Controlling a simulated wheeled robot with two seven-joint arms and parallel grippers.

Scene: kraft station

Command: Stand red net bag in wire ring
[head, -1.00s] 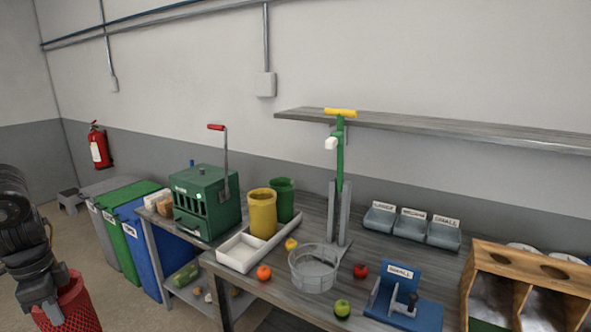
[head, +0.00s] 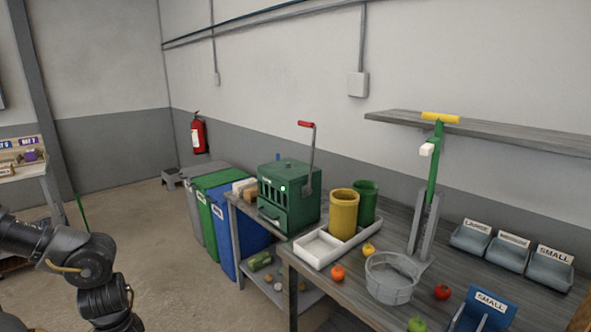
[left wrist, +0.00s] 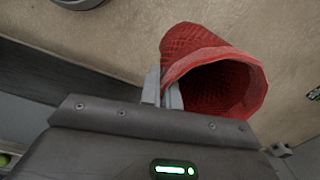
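The red net bag (left wrist: 205,80) shows in the left wrist view, with its open mouth turned toward the camera. My left gripper (left wrist: 163,88) is shut on the bag's rim, with its fingers at the left side of the mouth. In the head view only my left arm shows, at the lower left; the gripper and bag are out of the frame below. A round wire basket-like ring (head: 392,278) stands on the workbench, apart from the bag. I cannot tell for sure that it is the task's wire ring. My right gripper is not in view.
A green machine (head: 290,195) stands behind left, near bins (head: 235,225). Open floor (head: 190,290) lies at the left.

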